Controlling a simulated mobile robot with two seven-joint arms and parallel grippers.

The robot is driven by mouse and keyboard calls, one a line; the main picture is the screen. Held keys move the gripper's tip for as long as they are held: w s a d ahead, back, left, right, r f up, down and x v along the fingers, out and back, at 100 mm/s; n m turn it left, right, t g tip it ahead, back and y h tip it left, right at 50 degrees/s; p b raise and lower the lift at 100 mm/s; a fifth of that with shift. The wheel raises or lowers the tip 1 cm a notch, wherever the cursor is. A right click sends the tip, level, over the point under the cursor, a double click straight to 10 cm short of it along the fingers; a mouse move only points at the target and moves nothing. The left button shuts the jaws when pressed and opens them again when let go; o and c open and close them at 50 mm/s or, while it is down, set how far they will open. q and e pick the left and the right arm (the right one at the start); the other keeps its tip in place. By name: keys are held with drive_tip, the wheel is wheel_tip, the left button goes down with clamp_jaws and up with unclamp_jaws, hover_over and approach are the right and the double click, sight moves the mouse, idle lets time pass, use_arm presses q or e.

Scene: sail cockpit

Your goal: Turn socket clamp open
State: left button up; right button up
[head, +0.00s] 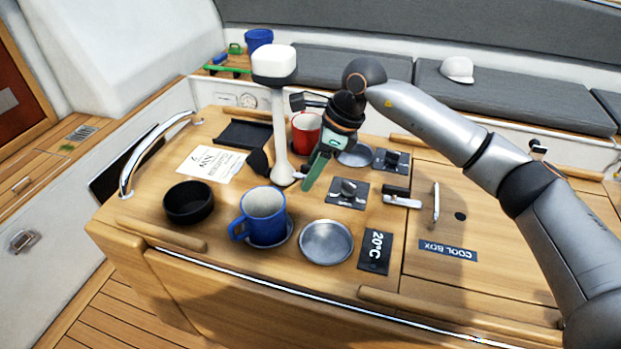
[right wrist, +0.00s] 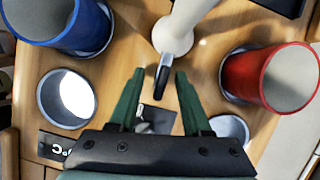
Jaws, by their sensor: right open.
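A white post with a rounded white head (head: 280,105) stands upright on the wooden counter. At its foot is the socket clamp, a short lever with a dark end (right wrist: 162,80), pointing toward my right gripper in the wrist view. In the head view the lever is mostly hidden by my green fingers. My right gripper (head: 313,176) is open beside the post's foot; in the wrist view (right wrist: 159,73) the lever's dark end shows between the two fingertips, apart from both. I cannot tell whether the fingers reach its depth. My left gripper is not in view.
A blue mug (head: 262,208), a red mug (head: 304,136) and a black bowl (head: 188,202) stand around the post. A knob (head: 348,188), an empty metal cup recess (head: 326,243) and a cool box latch (head: 402,198) lie to the right. A steel handrail (head: 150,155) rises at the left.

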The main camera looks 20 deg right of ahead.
drive_tip(key=shift+f, duration=0.2)
clamp_jaws()
idle(0.3)
drive_tip(key=shift+a, duration=0.1)
